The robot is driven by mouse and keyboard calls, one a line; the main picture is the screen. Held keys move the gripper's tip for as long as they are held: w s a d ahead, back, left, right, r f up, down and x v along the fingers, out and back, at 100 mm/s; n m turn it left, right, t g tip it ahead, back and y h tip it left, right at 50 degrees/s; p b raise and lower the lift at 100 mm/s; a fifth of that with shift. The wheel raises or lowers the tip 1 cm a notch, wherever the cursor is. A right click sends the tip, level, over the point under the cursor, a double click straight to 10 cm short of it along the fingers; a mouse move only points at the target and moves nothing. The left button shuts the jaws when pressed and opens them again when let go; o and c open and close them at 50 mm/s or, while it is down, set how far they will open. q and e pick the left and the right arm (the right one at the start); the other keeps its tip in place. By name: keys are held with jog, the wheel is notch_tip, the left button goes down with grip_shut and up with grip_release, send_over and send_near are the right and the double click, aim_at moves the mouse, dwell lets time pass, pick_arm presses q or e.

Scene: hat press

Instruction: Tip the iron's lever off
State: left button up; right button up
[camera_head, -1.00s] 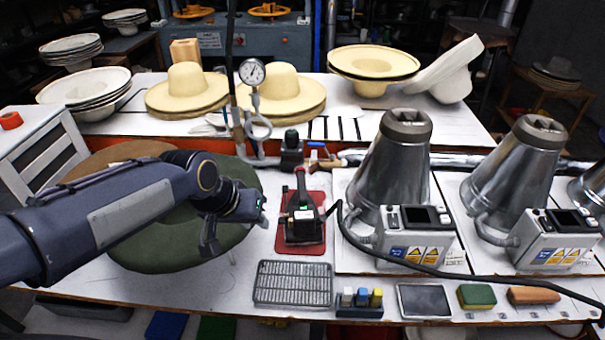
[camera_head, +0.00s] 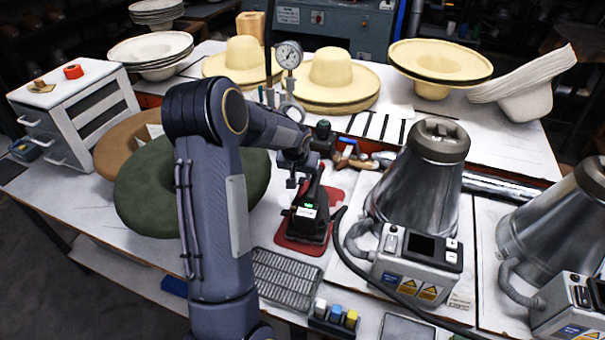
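The iron (camera_head: 307,216) is a dark, black-bodied unit with a green light and a white label, standing on a red mat (camera_head: 300,248) near the middle of the table. Its dark upright handle or lever rises at the back towards my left gripper (camera_head: 296,182). That gripper is at the top rear of the iron, close to the handle. I cannot tell whether it touches it, or how wide its fingers are apart. The lever's exact position is too small to make out. My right gripper is not in view.
A metal cone (camera_head: 419,178) with a control box (camera_head: 418,264) stands right of the iron, a black cable beside it. A pressure gauge (camera_head: 288,55) stands behind.

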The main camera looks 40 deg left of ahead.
pick_arm(q)
jog(key=shift+x, duration=0.85)
grip_shut()
jog(key=t+b, duration=0.1)
jog(key=b, duration=0.1)
jog(key=r+b, duration=0.1)
jog(key=b, duration=0.2)
jog(key=s+t+y+b, duration=0.1)
jog(key=b, duration=0.2)
jog(key=shift+d+r+t, duration=0.25)
jog(key=shift+r+t, duration=0.05)
jog(key=shift+r+b, duration=0.2)
jog(key=shift+b, duration=0.3)
jog(key=shift+s+r, duration=0.1)
jog(key=shift+r, duration=0.1)
